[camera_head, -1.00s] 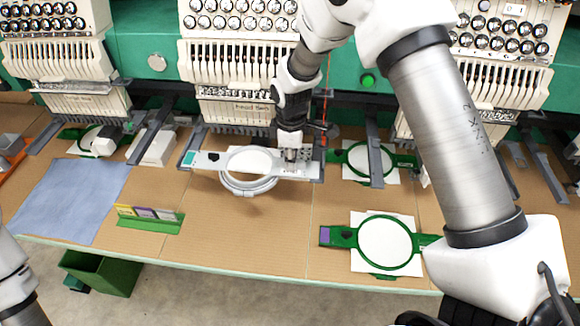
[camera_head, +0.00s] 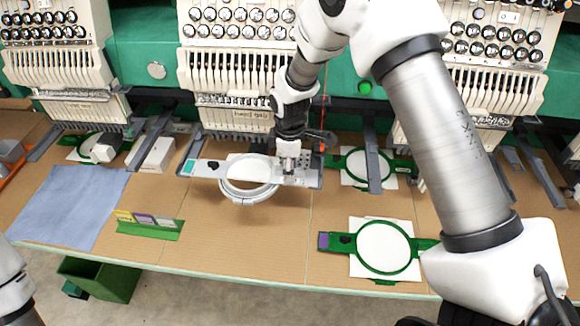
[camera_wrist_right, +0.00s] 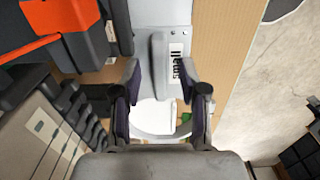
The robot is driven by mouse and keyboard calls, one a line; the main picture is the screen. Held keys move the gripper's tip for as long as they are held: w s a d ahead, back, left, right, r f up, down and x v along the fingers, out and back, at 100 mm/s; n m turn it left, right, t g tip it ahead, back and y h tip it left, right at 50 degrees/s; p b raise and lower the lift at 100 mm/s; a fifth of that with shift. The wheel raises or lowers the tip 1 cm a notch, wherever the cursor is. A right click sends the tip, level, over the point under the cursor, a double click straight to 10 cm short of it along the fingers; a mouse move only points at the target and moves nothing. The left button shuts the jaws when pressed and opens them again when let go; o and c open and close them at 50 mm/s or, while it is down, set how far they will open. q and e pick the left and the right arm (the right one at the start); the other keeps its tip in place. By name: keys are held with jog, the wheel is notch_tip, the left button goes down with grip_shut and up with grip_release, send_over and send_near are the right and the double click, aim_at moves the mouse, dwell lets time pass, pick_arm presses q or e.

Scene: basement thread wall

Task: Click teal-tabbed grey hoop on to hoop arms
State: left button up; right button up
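The grey hoop (camera_head: 213,168) with a teal tab (camera_head: 188,167) at its left end lies level in front of the middle machine. Its ring (camera_head: 248,198) holds white cloth. Its ends are at the machine's two grey hoop arms, left (camera_head: 197,143) and right (camera_head: 318,162); I cannot tell whether they are clicked in. My right gripper (camera_head: 289,167) is over the hoop's right part. In the right wrist view my right gripper (camera_wrist_right: 160,77) has its fingers apart on either side of a raised grey rib (camera_wrist_right: 158,70), with gaps showing. My left gripper is out of view.
Green hoops lie at the front right (camera_head: 384,247) and behind, right of the middle machine (camera_head: 362,166). A blue cloth (camera_head: 70,205) and a green card holder (camera_head: 150,228) are at left. A green bin (camera_head: 100,278) stands below the table edge. Bare table lies in front of the hoop.

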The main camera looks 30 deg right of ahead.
jog(key=shift+r, duration=0.1)
notch_tip(320, 180, up, 12)
